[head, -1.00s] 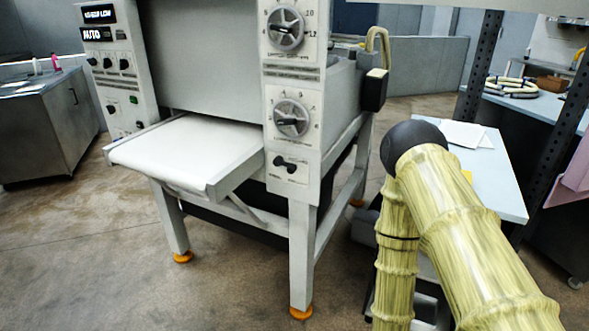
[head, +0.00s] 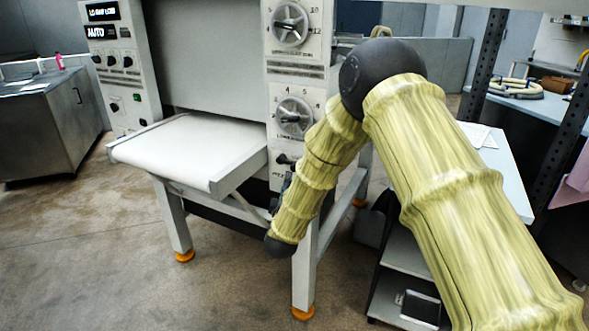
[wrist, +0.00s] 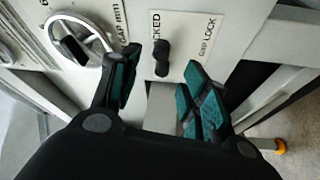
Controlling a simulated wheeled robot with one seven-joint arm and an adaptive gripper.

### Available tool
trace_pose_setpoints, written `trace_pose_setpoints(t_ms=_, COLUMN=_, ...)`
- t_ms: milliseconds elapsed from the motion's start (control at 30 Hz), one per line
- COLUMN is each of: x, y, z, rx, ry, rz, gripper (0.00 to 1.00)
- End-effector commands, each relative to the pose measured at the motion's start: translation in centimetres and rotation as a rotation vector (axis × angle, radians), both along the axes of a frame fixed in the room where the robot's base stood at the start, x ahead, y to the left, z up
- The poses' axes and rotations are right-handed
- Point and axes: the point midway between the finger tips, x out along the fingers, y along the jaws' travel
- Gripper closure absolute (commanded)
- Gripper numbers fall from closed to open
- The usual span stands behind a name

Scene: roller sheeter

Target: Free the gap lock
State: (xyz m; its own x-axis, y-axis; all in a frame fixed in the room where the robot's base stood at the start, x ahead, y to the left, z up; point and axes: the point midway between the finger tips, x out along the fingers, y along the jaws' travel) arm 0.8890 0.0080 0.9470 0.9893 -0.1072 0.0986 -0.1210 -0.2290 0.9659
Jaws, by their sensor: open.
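The gap lock is a small black lever (wrist: 161,58) on a white plate (wrist: 185,32) lettered "GAP LOCK"; part of a second word, "CKED", shows beside it. In the head view the lever (head: 285,159) sits on the front panel below the lower round dial. My gripper (wrist: 163,88) is open, its teal-padded fingers spread. In the wrist view the lever shows beyond and between the fingertips, and nothing is held. In the head view my forearm and wrist hide most of the gripper.
The gap dial (head: 293,117) is just above the lever; its handwheel (wrist: 77,42) lies close to the left finger in the wrist view. The white feed table (head: 190,146) juts out left of the panel. The machine's front leg (head: 305,265) stands below. A side table (head: 495,170) is at right.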

Motion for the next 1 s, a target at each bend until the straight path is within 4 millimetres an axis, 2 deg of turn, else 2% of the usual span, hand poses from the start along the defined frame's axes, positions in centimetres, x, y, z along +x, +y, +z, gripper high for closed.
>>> trace_pose_setpoints(t_ms=600, x=8.6, y=-1.0, z=0.8, rx=0.003, ry=0.003, rz=-0.001, gripper=0.54)
trace_pose_setpoints(t_ms=800, x=10.0, y=-1.2, z=0.9, rx=0.002, ry=0.003, rz=0.000, gripper=0.54)
trace_pose_setpoints(t_ms=1000, x=10.2, y=-1.2, z=0.9, rx=0.001, ry=0.004, rz=0.001, gripper=0.54)
